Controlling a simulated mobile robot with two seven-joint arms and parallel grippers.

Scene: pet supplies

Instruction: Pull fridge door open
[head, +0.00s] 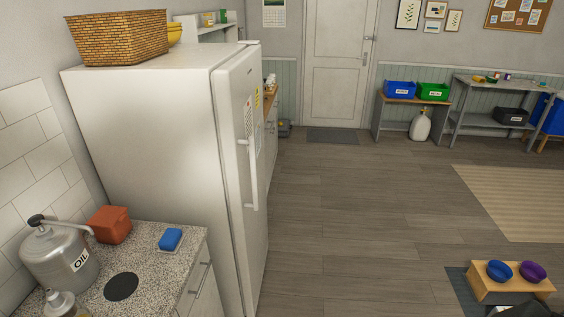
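The white fridge (150,130) stands at the left, seen from its side. Its door (236,130) faces right and looks shut against the body. A long white vertical handle (248,175) is on the door's face. Small papers and labels show on the door above and beside the handle. Neither of my grippers shows in the head view, so whether they are open or shut is hidden.
A speckled counter (150,285) with an oil can (60,255), an orange box (109,225) and a blue sponge (171,239) stands before the fridge. A basket (118,36) sits on top. The wood floor (350,220) right of the door is clear. Two bowls stand on a low stand (510,287).

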